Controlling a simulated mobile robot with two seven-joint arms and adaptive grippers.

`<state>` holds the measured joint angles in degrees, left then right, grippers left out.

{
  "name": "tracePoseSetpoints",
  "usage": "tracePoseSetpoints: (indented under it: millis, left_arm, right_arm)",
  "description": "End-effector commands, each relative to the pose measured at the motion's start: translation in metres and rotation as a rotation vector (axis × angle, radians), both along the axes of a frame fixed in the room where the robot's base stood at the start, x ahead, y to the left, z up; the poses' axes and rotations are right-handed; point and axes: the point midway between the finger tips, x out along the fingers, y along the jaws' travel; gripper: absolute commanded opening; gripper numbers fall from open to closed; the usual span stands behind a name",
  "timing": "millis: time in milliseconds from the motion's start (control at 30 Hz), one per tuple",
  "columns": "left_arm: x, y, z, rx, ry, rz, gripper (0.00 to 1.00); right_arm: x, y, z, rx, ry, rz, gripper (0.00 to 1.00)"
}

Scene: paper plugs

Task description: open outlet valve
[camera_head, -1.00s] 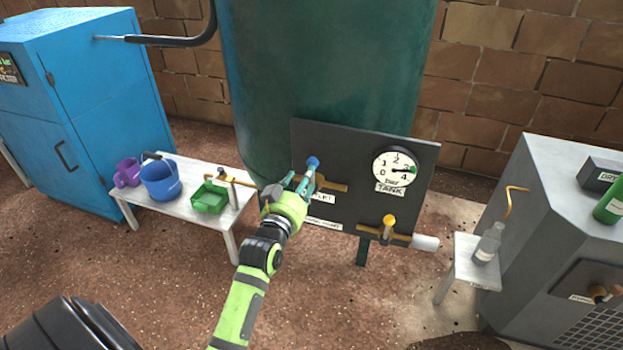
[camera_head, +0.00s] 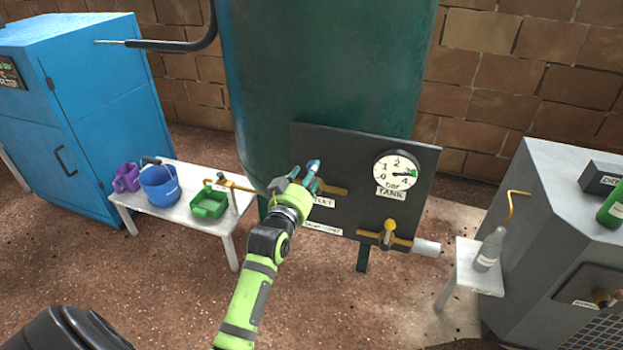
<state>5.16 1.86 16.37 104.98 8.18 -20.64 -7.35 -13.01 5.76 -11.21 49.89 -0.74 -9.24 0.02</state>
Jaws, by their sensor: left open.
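The outlet valve has a blue handle (camera_head: 313,166) and a brass body (camera_head: 333,189), mounted on the dark panel (camera_head: 345,150) in front of the green tank. A white label below it is partly hidden by my gripper; only its last letters show. My left gripper (camera_head: 308,180) is open at the blue handle, its fingers close around or beside it; I cannot tell whether they touch. The handle's lower part is hidden behind the fingers. My right gripper is not in view.
A round gauge (camera_head: 397,170) sits right of the valve. A second brass valve (camera_head: 387,236) with a white pipe end is lower on the panel. A white bench (camera_head: 180,218) with a blue bucket (camera_head: 160,185) and a green tray (camera_head: 209,203) stands left. A bottle (camera_head: 488,250) stands right.

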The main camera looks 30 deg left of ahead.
Motion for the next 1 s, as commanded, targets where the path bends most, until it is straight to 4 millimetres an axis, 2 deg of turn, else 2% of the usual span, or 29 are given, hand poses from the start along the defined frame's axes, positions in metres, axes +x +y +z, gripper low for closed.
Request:
tracePoseSetpoints:
  millis: [400, 767, 900, 1000]
  left_arm:
    - [0.021, 0.005, 0.0, 0.0, 0.0, 0.0, 0.51]
    - [0.024, 0.005, 0.0, 0.0, 0.0, 0.0, 0.51]
    - [0.024, 0.005, 0.0, 0.0, 0.0, 0.0, 0.14]
    - [0.024, 0.006, 0.0, 0.0, -0.001, 0.001, 0.14]
  right_arm:
    - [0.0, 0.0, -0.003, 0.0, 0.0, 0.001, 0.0]
    - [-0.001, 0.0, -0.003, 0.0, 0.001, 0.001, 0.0]
    - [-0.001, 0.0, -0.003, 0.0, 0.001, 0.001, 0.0]
    - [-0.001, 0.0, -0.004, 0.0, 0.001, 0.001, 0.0]
